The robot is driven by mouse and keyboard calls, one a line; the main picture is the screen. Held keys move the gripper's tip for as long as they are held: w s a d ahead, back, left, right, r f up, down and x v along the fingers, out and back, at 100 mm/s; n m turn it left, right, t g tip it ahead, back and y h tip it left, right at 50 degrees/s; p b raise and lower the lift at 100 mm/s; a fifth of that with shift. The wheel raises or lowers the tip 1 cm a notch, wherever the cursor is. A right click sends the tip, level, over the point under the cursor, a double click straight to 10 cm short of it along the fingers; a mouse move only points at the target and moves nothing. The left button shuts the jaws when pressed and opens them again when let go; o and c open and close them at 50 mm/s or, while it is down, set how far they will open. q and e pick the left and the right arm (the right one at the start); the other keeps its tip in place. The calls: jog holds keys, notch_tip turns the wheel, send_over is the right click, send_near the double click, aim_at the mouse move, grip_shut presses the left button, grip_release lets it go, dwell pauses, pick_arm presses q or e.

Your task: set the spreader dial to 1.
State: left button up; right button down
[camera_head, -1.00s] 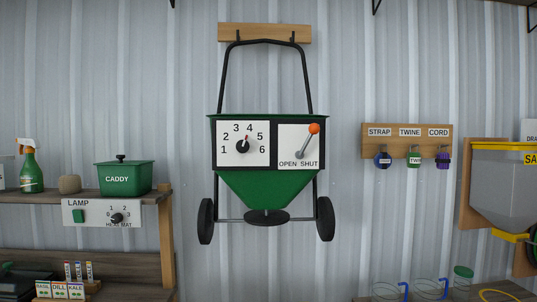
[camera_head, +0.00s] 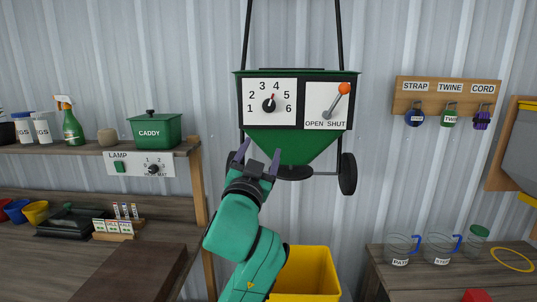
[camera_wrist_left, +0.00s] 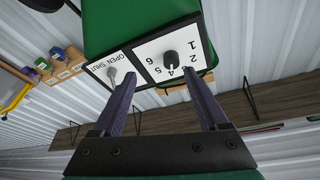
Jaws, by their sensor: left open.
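The green spreader (camera_head: 297,145) hangs on the wall. Its white dial plate (camera_head: 258,119) is numbered 1 to 6. The black dial knob (camera_head: 268,105) has a red pointer aimed up and slightly right, at about 4. In the left wrist view the plate appears upside down, with the knob (camera_wrist_left: 171,59) beyond and between the fingers. My left gripper (camera_head: 257,155) is open and empty, below the dial plate and apart from the knob. My right gripper is not in view.
An orange-tipped OPEN/SHUT lever (camera_head: 336,101) sits right of the dial. A shelf (camera_head: 90,148) with a caddy (camera_head: 155,131) and a lamp panel (camera_head: 140,164) is at left. A yellow bin (camera_head: 308,272) stands below. A strap rack (camera_head: 446,96) is at right.

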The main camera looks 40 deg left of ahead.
aim_at(269, 107)
pick_arm(q)
jog(key=shift+y, duration=0.3)
jog(key=r+p+x, duration=0.1)
jog(key=p+x, duration=0.1)
jog(key=x, duration=0.2)
jog(key=r+p+x, duration=0.1)
jog(key=p+x, duration=0.2)
jog(key=x, duration=0.2)
jog(key=s+r+p+x, duration=0.1)
jog(key=p+x, duration=0.1)
jog(key=x, duration=0.3)
jog(key=shift+w+r, duration=0.1)
jog(key=shift+r, duration=0.2)
jog(key=shift+f, duration=0.1)
jog(key=shift+c, duration=0.3)
